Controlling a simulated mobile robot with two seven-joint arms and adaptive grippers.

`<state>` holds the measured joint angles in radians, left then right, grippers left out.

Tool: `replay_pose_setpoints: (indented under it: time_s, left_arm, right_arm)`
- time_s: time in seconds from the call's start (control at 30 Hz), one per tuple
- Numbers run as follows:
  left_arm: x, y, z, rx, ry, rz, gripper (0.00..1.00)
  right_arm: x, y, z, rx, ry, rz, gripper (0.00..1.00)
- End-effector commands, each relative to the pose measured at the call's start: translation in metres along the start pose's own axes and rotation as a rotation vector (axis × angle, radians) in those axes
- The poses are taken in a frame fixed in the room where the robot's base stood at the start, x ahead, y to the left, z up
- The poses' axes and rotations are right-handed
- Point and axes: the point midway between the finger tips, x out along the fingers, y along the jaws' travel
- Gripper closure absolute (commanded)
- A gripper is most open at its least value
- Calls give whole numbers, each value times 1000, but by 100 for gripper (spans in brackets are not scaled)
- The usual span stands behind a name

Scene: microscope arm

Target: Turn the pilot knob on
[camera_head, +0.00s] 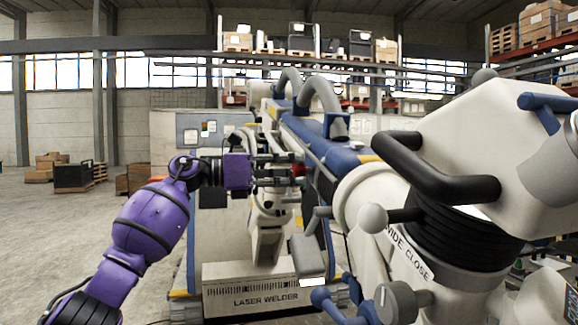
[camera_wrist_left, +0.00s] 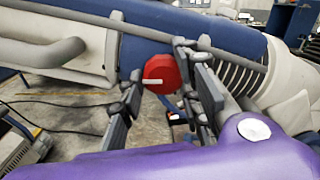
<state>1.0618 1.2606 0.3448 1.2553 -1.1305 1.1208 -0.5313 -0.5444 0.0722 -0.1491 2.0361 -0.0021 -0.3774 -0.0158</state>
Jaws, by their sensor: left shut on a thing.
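A round red knob with a white pointer line (camera_wrist_left: 166,74) sits on the side of the blue and white machine arm (camera_wrist_left: 235,38); it looks like the pilot knob. The white line lies nearly level in the left wrist view. My left gripper (camera_wrist_left: 158,85) has a finger on each side of the knob and is shut on it. In the head view the left gripper (camera_head: 276,168) reaches the knob (camera_head: 298,170) from the left, and its fingers hide part of the knob. My right gripper is not in view.
The machine arm's white head with a black handle (camera_head: 436,178) fills the right side. A grey knob (camera_head: 402,302) sits below the "WIDE CLOSE" label. A white base marked "LASER WELDER" (camera_head: 262,290) stands below. Cables lie on the floor. The floor at left is open.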

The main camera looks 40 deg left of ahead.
Motion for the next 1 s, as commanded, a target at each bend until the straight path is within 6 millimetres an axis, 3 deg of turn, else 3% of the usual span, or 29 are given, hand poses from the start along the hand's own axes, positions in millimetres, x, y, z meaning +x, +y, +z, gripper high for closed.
replay_pose_setpoints:
  time_s: [0.2,0.23,0.33,0.87,1.0]
  left_arm:
    - [-1,3,1,-6,-7,6,95]
    - [-1,3,1,-6,-7,6,67]
    - [-1,2,1,-5,-7,6,54]
    - [-1,1,-1,-3,-1,1,54]
    - [-12,2,-2,-4,1,1,54]
  right_arm:
    - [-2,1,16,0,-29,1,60]
    - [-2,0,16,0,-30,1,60]
    - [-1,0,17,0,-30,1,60]
    - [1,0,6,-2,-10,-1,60]
    - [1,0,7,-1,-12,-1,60]
